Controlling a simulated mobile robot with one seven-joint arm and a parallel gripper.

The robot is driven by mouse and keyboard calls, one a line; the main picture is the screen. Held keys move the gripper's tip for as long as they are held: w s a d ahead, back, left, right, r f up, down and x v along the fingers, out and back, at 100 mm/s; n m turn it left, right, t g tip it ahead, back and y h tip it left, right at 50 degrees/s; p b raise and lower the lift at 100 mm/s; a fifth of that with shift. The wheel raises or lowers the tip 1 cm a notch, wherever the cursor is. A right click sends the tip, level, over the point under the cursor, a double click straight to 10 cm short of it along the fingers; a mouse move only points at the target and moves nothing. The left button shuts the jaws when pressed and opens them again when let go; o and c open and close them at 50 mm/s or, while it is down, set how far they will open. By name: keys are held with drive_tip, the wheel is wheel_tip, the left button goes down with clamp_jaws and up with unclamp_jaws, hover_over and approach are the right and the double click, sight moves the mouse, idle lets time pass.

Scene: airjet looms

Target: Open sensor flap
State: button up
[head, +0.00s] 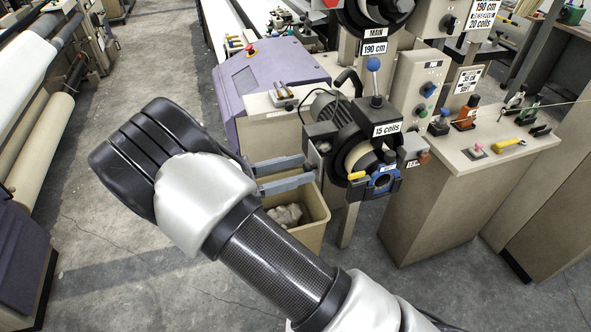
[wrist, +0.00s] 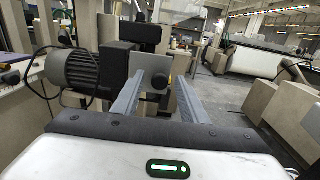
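A weft feeder (head: 350,140) labelled "15 coils" stands on a post, with a black body, a pale drum and a blue ring at its front. My gripper (head: 308,169) reaches it from the left with two grey fingers apart, their tips close to the feeder's left side. In the wrist view a grey plate (wrist: 150,70) with a dark round spot stands between and beyond the open fingers (wrist: 160,85). I see no contact with the plate. I cannot tell for certain which part is the sensor flap.
A tan bin (head: 313,232) with crumpled white material stands below my fingers. A grey motor (head: 327,108) sits behind the feeder. To the right is a beige console (head: 440,190) with tools on top. The floor at left is clear.

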idle(0.3)
drive_tip(key=b+v, duration=0.2)
drive_tip(key=v, duration=1.5)
drive_tip(key=shift+a+b, duration=0.25)
drive_tip(key=shift+b, duration=0.15)
drive_tip(key=w+d+r+m+g+y+p, duration=0.1)
drive_tip(key=d+r+m+g+y, duration=0.35)
drive_tip(key=d, duration=0.65)
drive_tip(key=d+r+m+g+y, duration=0.35)
drive_tip(key=d+r, duration=0.25)
drive_tip(key=d, duration=0.4)
drive_tip(key=s+d+r+m+t+y, duration=0.3)
drive_tip(key=s+d+m+y, duration=0.1)
drive_tip(key=s+d+m, duration=0.1)
drive_tip(key=s+d+r+m+t+y+p, duration=0.1)
drive_tip(key=s+d+r+m+t+y, duration=0.2)
drive_tip(key=s+d+m, duration=0.3)
drive_tip(key=s+m+y, duration=0.1)
drive_tip(key=s+m, duration=0.1)
drive_tip(key=m, duration=0.1)
drive_tip(key=shift+s+t+y+p, duration=0.25)
drive_tip(key=shift+t+y+p, duration=0.05)
drive_tip(key=shift+t, duration=0.1)
